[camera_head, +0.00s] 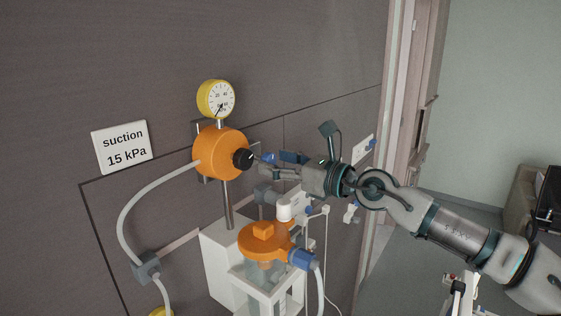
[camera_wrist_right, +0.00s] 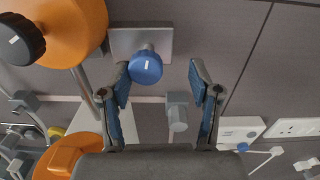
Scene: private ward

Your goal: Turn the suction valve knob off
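The orange suction regulator (camera_head: 218,153) is on the wall, with a black knob (camera_head: 243,159) on its right face. The black knob also shows at the upper left of the right wrist view (camera_wrist_right: 21,39), outside my fingers. A blue knob (camera_wrist_right: 146,67) on a grey wall plate (camera_wrist_right: 125,43) shows between the fingers in that view, nearer the left finger; I cannot tell its depth. My right gripper (camera_wrist_right: 164,78) is open and empty. In the head view my right gripper (camera_head: 279,165) is just right of the black knob. My left gripper is out of view.
A yellow-rimmed gauge (camera_head: 218,100) tops the regulator. A sign (camera_head: 122,146) reads "suction 15 kPa". A grey hose (camera_head: 127,212) loops at left. An orange-lidded canister (camera_head: 263,241) stands below the gripper. Wall sockets (camera_wrist_right: 298,128) are at right.

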